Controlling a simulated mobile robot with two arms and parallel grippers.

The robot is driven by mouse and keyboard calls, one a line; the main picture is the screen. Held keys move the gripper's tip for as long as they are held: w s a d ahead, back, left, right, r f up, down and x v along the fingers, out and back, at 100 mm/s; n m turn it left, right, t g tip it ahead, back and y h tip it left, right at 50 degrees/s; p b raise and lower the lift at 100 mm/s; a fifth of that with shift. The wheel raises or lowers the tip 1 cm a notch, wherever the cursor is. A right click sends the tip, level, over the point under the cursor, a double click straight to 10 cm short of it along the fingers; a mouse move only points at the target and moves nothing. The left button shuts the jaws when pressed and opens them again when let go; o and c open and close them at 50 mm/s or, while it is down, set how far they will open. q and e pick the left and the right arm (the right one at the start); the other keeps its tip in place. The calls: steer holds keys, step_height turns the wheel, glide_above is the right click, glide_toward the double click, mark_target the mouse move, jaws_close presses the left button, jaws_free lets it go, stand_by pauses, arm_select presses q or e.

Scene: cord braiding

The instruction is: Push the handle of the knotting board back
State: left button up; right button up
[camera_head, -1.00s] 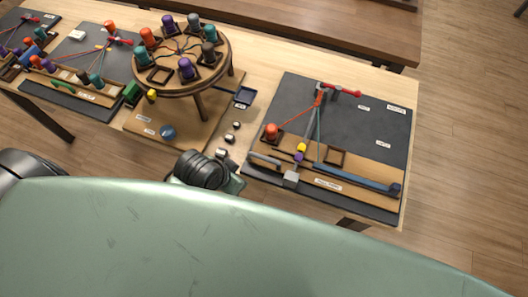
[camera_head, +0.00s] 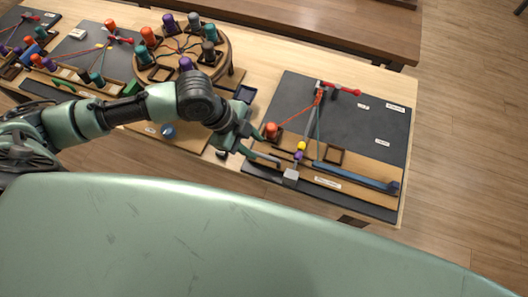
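The knotting board (camera_head: 370,135) is a dark panel at the right of the table, with a wooden strip along its near side. A red lever (camera_head: 345,90) sits at its far edge and a long blue bar (camera_head: 355,178) lies along the near strip; I cannot tell which is the task's handle. A grey block (camera_head: 291,176) stands at the near edge. Red and teal cords run down from the red lever's base. My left gripper (camera_head: 266,146) is over the board's near left corner, its fingers apart and nothing seen between them. Contact cannot be told. My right gripper is out of view.
An orange spool (camera_head: 271,130) and a small yellow piece (camera_head: 301,146) are close to my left gripper. A round braiding stand (camera_head: 222,62) with several spools is behind my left arm.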

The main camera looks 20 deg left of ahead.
mark_target(268, 157)
arm_select(q)
steer(key=p+x, duration=0.1)
steer(key=x, duration=0.6)
steer(key=shift+d, duration=0.1)
jaws_close()
stand_by(1.2)
